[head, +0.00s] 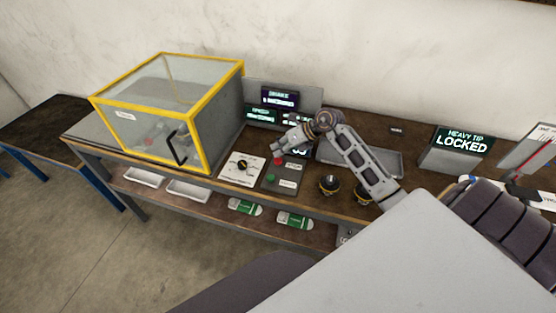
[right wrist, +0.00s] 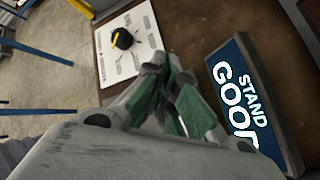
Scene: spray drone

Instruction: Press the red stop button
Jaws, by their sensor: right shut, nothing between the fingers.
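The red stop button (head: 278,161) sits at the top of a small grey panel (head: 269,184) on the workbench, with a green button (head: 271,179) below it. My right gripper (head: 277,149) is shut and empty, just above the red button in the head view. I cannot tell whether it touches the button. In the right wrist view the shut fingers (right wrist: 180,84) show, and the red button is not visible there. My left gripper is not in view.
A yellow-framed clear enclosure (head: 205,110) stands left of the panel. A white dial card (head: 234,174) lies beside the panel and shows in the right wrist view (right wrist: 140,60). Display screens (head: 279,98) stand behind. Dark knobbed items (head: 329,185) sit to the right.

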